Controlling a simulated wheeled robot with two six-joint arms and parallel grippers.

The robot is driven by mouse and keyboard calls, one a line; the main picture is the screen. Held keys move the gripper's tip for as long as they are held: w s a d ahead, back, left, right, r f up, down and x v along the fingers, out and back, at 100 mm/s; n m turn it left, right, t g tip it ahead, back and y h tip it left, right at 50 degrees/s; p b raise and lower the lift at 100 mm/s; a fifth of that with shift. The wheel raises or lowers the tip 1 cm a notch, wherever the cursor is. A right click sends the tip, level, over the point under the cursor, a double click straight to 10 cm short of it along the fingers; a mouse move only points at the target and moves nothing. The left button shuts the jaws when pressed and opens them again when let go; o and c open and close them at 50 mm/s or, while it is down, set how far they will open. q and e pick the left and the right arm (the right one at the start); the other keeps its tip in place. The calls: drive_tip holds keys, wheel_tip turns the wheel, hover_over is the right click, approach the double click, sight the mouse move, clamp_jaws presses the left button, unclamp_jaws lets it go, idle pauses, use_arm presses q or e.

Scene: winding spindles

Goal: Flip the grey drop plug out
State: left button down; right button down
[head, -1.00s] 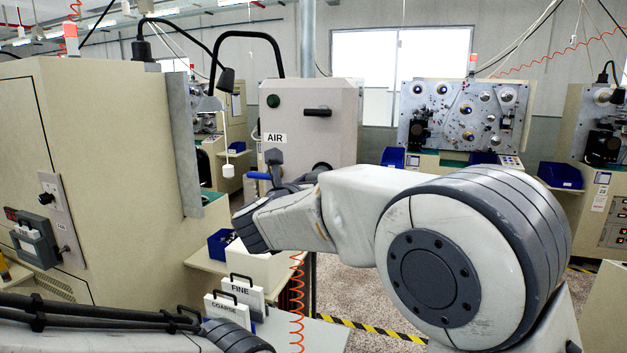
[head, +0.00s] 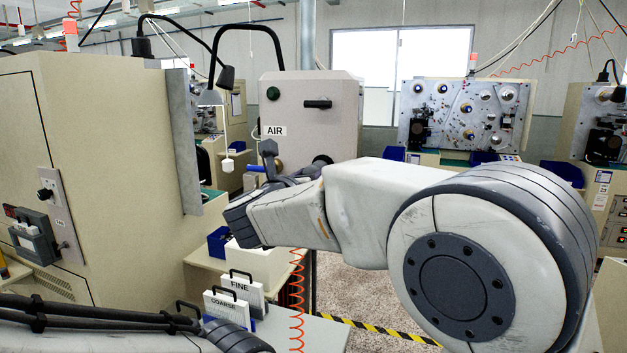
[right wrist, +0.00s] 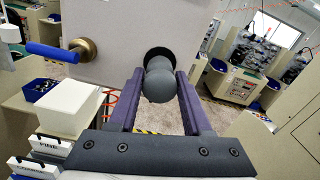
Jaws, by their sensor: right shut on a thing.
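The grey drop plug (right wrist: 159,82) shows in the right wrist view as a dark, rounded, knob-like piece. It stands out in front of a dark round opening (right wrist: 158,55) in the pale cabinet face. My right gripper (right wrist: 159,76) is shut on the plug, with a purple finger along each side. I cannot tell how much of the plug sits inside the opening. In the head view the opening is at the lower right of the AIR cabinet (head: 300,90), and my right arm hides part of that area.
A blue lever handle (right wrist: 57,52) on a brass fitting (right wrist: 84,50) sticks out left of the opening. A white box (right wrist: 68,108), a blue bin (right wrist: 38,90) and the FINE (head: 241,287) and COARSE (head: 223,306) holders stand below left. A red coiled hose hangs close by.

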use_arm(q)
drive_tip(key=shift+w+f+b, duration=0.1)
drive_tip(key=shift+f+b, duration=0.2)
drive_tip(key=shift+f, duration=0.55)
use_arm(e)
drive_tip(key=shift+s+a+f, duration=0.1)
drive_tip(key=shift+s+a, duration=0.15)
drive_tip(key=shift+s, duration=0.3)
drive_tip(key=c, duration=0.6)
unclamp_jaws()
drive_tip(key=shift+o, duration=1.3)
drive_tip(key=shift+s, duration=0.2)
drive_tip(key=shift+w, duration=0.1)
